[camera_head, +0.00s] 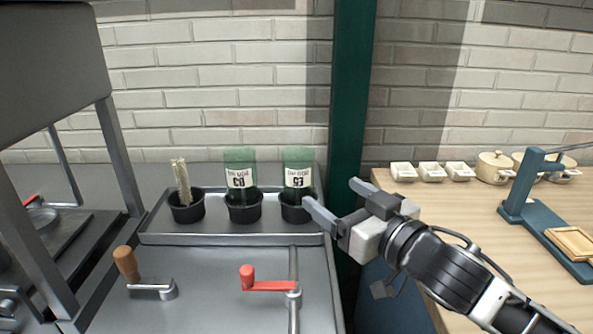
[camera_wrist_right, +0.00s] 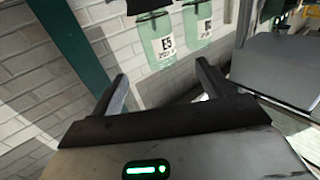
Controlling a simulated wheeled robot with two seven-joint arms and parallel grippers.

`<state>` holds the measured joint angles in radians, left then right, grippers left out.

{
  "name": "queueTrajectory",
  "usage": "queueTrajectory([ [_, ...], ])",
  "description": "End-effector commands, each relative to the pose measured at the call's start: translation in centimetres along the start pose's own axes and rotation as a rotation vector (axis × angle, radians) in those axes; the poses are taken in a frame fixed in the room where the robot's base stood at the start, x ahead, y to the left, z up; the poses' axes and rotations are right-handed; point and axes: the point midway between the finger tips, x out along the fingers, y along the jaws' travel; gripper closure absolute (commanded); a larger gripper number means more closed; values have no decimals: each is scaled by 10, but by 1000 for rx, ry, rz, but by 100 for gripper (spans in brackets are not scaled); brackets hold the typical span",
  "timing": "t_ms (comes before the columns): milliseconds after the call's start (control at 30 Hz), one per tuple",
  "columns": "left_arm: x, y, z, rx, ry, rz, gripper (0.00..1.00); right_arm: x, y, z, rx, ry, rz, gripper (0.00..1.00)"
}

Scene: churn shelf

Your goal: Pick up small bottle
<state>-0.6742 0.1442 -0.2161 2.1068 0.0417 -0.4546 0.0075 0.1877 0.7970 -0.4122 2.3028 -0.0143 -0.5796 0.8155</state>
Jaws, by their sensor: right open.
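Two small green bottles with white labels stand upright in black cups on a grey metal tray. The left bottle (camera_head: 240,170) and the right bottle (camera_head: 297,172) show in the head view. The wrist view, tipped over, shows the right bottle (camera_wrist_right: 157,42) and the left bottle (camera_wrist_right: 197,22). My right gripper (camera_head: 330,192) is open and empty, just right of the right bottle, with its fingers pointing toward the tray side. In the wrist view its fingers (camera_wrist_right: 162,72) are spread, with the right bottle beyond the gap. My left gripper is not in view.
A third black cup (camera_head: 187,211) holds a pale brush-like thing. A dark green post (camera_head: 350,90) stands behind my right gripper. Crank handles (camera_head: 265,285) rise in front of the tray (camera_head: 180,238). A wooden table (camera_head: 480,220) at right holds small dishes and pots.

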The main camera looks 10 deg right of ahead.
Motion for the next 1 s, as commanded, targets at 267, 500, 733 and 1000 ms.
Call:
queueTrajectory([
  [267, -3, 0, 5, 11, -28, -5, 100, 55, 0, -2, -1, 2, 1, 21],
  [500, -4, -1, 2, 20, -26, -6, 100, 73, 0, 0, -2, -1, 1, 21],
  [733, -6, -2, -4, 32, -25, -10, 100, 106, 2, 0, -2, 1, 0, 21],
  [1000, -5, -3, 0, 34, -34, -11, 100, 120, 1, 2, -2, -1, 0, 21],
])
